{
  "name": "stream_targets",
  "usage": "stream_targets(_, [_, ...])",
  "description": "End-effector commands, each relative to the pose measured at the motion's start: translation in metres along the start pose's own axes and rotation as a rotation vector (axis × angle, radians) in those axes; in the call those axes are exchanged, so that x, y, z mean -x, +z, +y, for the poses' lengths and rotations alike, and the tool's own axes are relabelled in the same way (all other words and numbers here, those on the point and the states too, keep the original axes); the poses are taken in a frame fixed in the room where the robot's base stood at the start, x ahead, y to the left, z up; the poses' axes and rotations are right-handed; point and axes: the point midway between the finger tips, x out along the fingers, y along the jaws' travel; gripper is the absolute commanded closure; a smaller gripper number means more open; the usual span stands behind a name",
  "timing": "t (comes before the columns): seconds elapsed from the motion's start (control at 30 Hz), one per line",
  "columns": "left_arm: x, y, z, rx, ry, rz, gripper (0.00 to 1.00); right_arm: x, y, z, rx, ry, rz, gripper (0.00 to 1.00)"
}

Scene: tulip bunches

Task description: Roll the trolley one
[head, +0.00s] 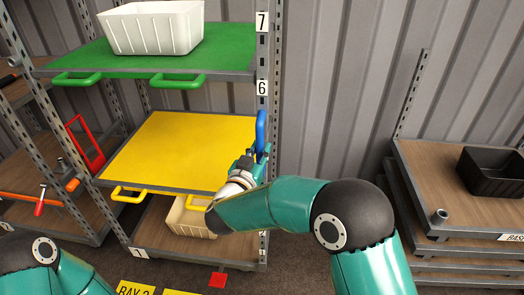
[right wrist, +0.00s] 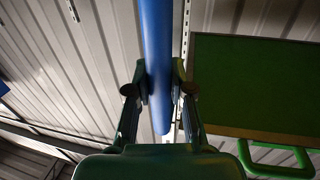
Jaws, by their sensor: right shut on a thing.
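A blue upright handle (head: 261,130) stands beside the right front post of a metal shelf unit. My right gripper (head: 250,163) is shut on it. In the right wrist view the blue handle (right wrist: 156,40) runs between the two fingers of my right gripper (right wrist: 158,90). The unit holds a green shelf (head: 235,48), a bare yellow shelf (head: 180,150) and a wooden bottom shelf (head: 150,236). I cannot tell which part is the trolley or whether it has wheels. My left arm shows at the lower left, but its gripper is out of view.
A white bin (head: 150,28) stands on the green shelf. A cream bin (head: 186,218) is on the bottom shelf, partly hidden by my arm. A red handle (head: 86,143) is at left. At right, a black crate (head: 492,172) sits on stacked wooden platforms (head: 435,165).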

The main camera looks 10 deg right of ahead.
Motion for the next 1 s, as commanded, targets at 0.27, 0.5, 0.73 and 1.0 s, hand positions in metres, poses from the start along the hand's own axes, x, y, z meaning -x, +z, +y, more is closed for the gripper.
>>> stream_targets(0.27, [0.0,0.0,0.0,0.0,0.0,0.0,1.0,0.002,0.001,-0.005,-0.001,-0.009,-0.001,1.0])
stream_targets(0.5, [0.0,0.0,0.0,0.0,0.0,0.0,1.0,0.002,0.001,-0.003,-0.001,-0.007,-0.001,0.53])
stream_targets(0.73, [0.0,0.0,0.0,0.0,0.0,0.0,1.0,0.001,0.0,-0.002,-0.001,-0.005,0.0,0.53])
stream_targets(1.0, [0.001,0.0,0.0,0.0,0.0,0.0,1.0,0.015,0.0,-0.003,-0.001,-0.007,0.0,0.53])
